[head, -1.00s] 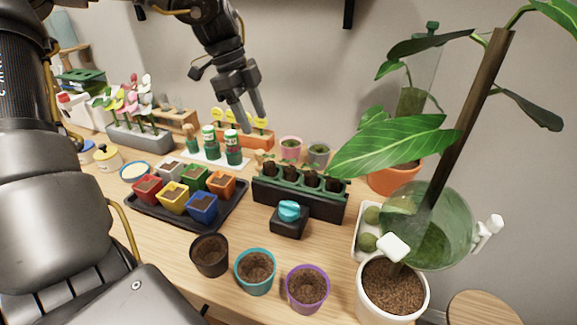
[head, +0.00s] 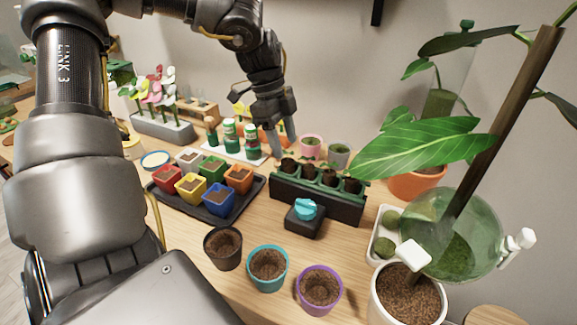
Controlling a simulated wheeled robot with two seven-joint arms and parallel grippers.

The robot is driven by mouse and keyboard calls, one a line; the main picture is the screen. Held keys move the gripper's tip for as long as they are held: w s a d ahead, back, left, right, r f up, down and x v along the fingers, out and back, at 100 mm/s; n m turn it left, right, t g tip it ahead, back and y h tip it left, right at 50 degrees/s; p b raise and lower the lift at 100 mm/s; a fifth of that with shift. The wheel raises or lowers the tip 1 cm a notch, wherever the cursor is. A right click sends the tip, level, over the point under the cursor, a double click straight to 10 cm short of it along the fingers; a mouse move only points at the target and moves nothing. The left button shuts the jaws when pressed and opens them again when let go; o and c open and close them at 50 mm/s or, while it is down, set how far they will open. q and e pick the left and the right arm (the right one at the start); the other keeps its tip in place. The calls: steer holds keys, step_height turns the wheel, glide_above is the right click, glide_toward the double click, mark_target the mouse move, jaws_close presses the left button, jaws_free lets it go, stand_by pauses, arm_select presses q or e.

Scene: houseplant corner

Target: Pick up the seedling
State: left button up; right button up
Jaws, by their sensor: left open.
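A long black planter tray (head: 318,204) with a green insert stands on the table in the middle of the head view. Several dark soil plugs (head: 329,178) sit in a row in it. Small green bits show among them, too small to tell clearly which is a seedling. My left gripper (head: 283,146) hangs over the back left end of this tray, fingers pointing down, open, with nothing seen between them. Whether the fingertips are beside or above the leftmost plug I cannot tell. My right gripper is not in view.
A black tray (head: 256,186) of coloured pots lies left of the planter. A black box with a blue knob (head: 305,212) stands in front. Black, teal and purple pots line the front edge. A large leaf (head: 415,148) and glass vessel crowd the right.

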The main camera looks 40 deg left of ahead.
mark_target(288, 160)
arm_select(q)
steer(key=x, duration=0.4)
steer(key=shift+s+f, duration=0.1)
steer(key=shift+f, duration=0.15)
steer(key=shift+c, duration=0.3)
steer(key=c, duration=1)
